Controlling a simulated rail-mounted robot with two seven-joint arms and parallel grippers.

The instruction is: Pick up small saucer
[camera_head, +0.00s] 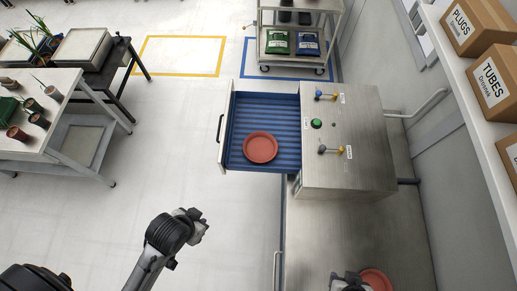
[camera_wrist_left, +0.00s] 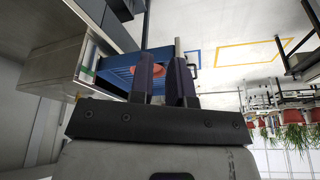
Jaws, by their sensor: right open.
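A round red-brown saucer (camera_head: 260,147) lies in the open blue-lined drawer (camera_head: 288,108); it also shows in the left wrist view (camera_wrist_left: 143,69). A second reddish round dish (camera_head: 378,279), cut off by the bottom edge, is on the steel bench. My right gripper (camera_head: 350,283) is open beside this dish, partly out of frame; I cannot tell whether they touch. My left gripper (camera_head: 200,226) is over the floor, apart from the drawer. Its two dark fingers (camera_wrist_left: 166,75) are close together in the left wrist view with nothing seen between them; their gap is unclear.
The drawer juts left from a steel cabinet (camera_head: 345,165) with small knobs and a green button (camera_head: 316,124) on top. A trolley (camera_head: 296,45) with bags stands behind. A table (camera_head: 35,140) with potted plants stands left. Boxes (camera_head: 492,80) line a shelf right. The floor between is clear.

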